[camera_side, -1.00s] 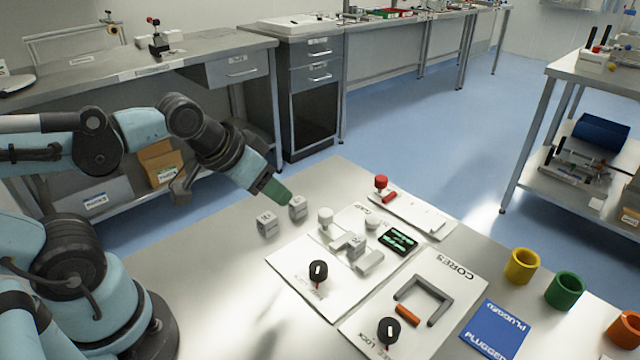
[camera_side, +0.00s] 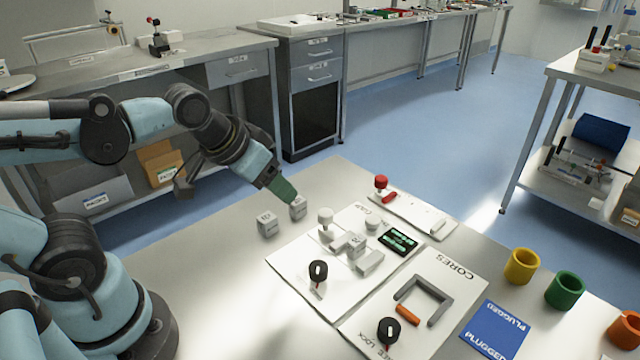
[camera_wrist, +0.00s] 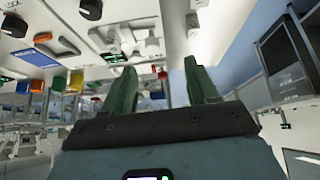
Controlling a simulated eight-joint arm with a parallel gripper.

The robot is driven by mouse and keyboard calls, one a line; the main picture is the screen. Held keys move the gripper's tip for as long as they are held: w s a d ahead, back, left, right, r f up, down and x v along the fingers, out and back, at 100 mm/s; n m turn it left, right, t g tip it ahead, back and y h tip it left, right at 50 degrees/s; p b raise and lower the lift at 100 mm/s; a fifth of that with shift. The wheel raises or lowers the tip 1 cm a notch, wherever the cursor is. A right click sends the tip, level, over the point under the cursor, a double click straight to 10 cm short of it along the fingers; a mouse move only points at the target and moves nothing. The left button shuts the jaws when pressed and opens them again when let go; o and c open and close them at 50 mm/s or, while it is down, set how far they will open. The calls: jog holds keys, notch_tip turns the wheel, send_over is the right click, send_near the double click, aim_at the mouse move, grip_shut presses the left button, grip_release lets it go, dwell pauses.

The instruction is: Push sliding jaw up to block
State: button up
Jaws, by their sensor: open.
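On the white plate (camera_side: 290,272) a small marked block (camera_side: 357,247) sits between two pale jaw bars. The rear bar (camera_side: 341,241) lies beside a white knob (camera_side: 325,215), and the front bar (camera_side: 370,262) lies on the block's near right side. I cannot tell which bar is the sliding jaw, or whether either touches the block. My gripper (camera_side: 284,191) is left of the plate, above the bench, its green fingers pointing down and right close to a loose cube (camera_side: 298,209). In the wrist view my gripper (camera_wrist: 160,68) has its fingers apart with nothing clearly between them.
A second loose cube (camera_side: 266,225) stands left of the first. A black knob (camera_side: 318,269) rises from the plate's near side. A green-lit display (camera_side: 398,240) and a red knob (camera_side: 381,182) are beyond the fixture. The near left bench surface is clear.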

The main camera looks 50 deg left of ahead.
jog(key=w+r+n+g, duration=0.3)
jog(key=w+n, duration=0.1)
jog(key=w, duration=0.1)
jog(key=n+g, duration=0.4)
send_over(326, 211)
jog(key=f, duration=0.1)
notch_tip(326, 211, down, 12)
jog(key=shift+f, duration=0.1)
dwell(0.3)
